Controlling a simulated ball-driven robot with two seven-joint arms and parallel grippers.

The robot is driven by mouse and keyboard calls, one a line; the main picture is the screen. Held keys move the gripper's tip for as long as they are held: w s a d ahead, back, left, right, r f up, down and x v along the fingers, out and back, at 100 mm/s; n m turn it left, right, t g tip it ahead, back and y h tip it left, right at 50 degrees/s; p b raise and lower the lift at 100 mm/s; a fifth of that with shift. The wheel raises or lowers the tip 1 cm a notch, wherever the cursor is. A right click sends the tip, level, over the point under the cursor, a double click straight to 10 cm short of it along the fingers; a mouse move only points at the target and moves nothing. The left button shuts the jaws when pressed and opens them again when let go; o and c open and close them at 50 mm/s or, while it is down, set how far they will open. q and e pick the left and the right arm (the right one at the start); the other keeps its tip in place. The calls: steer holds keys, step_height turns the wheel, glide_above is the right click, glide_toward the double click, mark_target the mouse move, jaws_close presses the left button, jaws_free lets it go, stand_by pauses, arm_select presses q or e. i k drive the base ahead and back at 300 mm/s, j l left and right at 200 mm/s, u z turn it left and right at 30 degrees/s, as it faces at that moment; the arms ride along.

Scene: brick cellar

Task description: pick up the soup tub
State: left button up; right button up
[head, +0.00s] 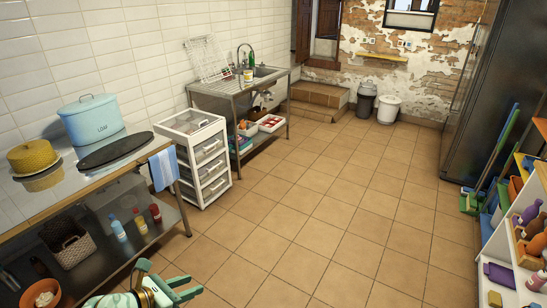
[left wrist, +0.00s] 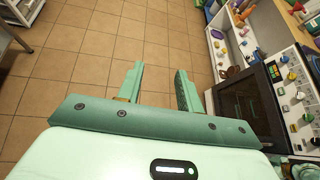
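No thing in view is clearly marked as the soup tub. A light-blue lidded round tub (head: 91,118) with blurred lettering stands upright on the counter at the left in the head view; I cannot tell if it is the soup tub. A small white-and-yellow container (head: 248,76) stands by the sink, too small to identify. My left gripper (head: 191,287) is low at the bottom of the head view, well apart from both. The left wrist view shows its two fingers (left wrist: 159,82) spread with only floor between them. My right gripper is not in view.
The counter (head: 119,177) also holds a yellow woven dome (head: 33,157) and a dark round lid-like disc (head: 115,150). A white drawer cart (head: 206,166) stands beyond it. Shelves (head: 520,245) line the right side. The tiled floor (head: 320,220) between is clear.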

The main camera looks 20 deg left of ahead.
mark_target(248, 74)
steer(key=i+j+u, duration=0.4)
steer(key=i, duration=0.55)
steer(key=i+u, duration=0.35)
steer(key=i, duration=3.9)
steer(key=i+z, duration=0.1)
steer(key=i, duration=0.45)
steer(key=i+j+z, duration=0.15)
steer(key=i, duration=0.35)
steer(key=i+j+z, duration=0.1)
steer(key=i, duration=0.45)
